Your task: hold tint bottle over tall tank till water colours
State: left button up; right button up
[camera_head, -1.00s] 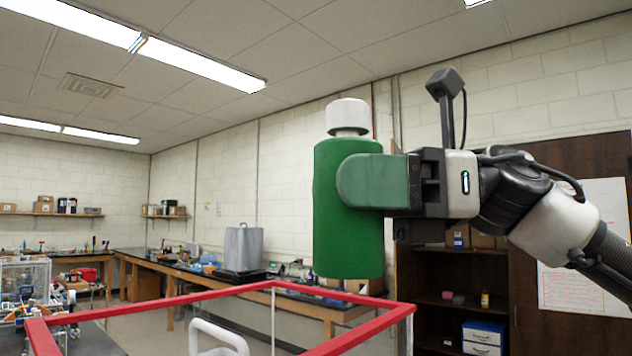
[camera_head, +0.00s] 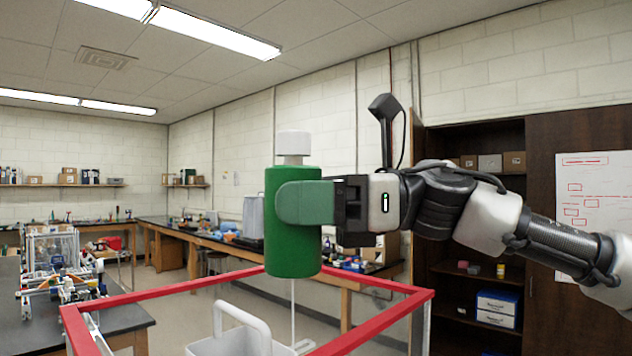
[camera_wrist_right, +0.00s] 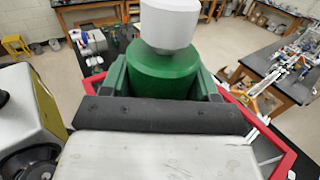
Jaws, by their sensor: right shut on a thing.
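My right gripper (camera_head: 305,203) is shut on the green tint bottle (camera_head: 292,249), around its middle. The bottle is upright with its white cap (camera_head: 293,143) on top. In the right wrist view the green bottle (camera_wrist_right: 163,69) sits between the jaws. A red-rimmed tall tank (camera_head: 375,336) with clear sides stands below. The bottle's base overlaps the far part of the rim in the head view; I cannot tell the height between them. The water is not visible. My left gripper is not in view.
A white caddy with a raised handle (camera_head: 243,321) shows within the red rim. Workbenches with equipment (camera_head: 207,237) line the back walls. A model on a dark table (camera_head: 58,264) stands at the left. A dark open cabinet (camera_head: 470,277) stands behind at the right.

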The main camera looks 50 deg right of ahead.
jog(key=w+f+p, duration=0.1)
jog(key=w+p, duration=0.2)
jog(key=w, duration=0.3)
jog(key=shift+w+d+f, duration=0.15)
jog(key=shift+w+d, duration=0.15)
jog(key=shift+d, duration=0.05)
dwell(1.6)
jog(key=s+b, duration=0.1)
jog(key=s, duration=0.1)
jog(key=s+b, duration=0.1)
jog(key=s, duration=0.1)
jog(key=s+r+b, duration=0.1)
jog(key=s+b, duration=0.1)
jog(key=s, duration=0.1)
jog(key=shift+a, duration=0.4)
jog(key=s+r+b, duration=0.1)
jog(key=s+b, duration=0.1)
jog(key=s, duration=0.5)
jog(key=shift+a+b, duration=0.4)
